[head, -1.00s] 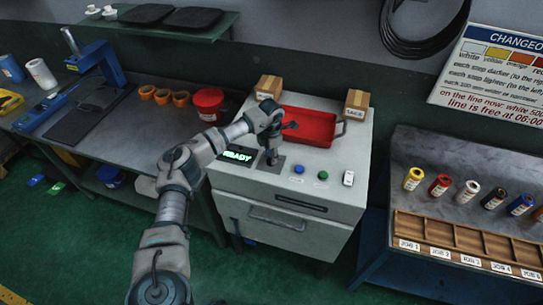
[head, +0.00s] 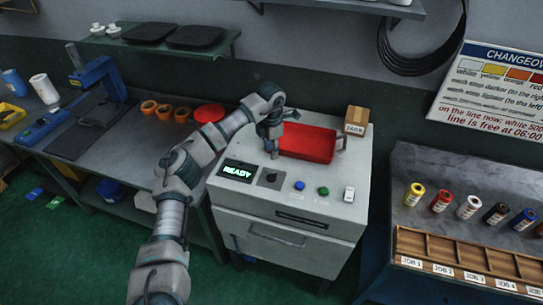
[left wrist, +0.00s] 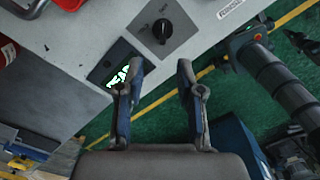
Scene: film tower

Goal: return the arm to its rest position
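My left arm reaches from the bottom of the head view up to the grey machine (head: 290,235). My left gripper (head: 273,152) hangs above the machine top, behind the black rotary knob (head: 270,177) and in front of the red tray (head: 306,142). In the left wrist view the two fingers (left wrist: 160,75) stand apart with nothing between them. The knob (left wrist: 162,30) lies beyond the fingertips, apart from them, and the lit READY display (left wrist: 118,75) is partly behind the left finger. My right gripper is not in view.
A shelf (head: 165,40) hangs at upper left.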

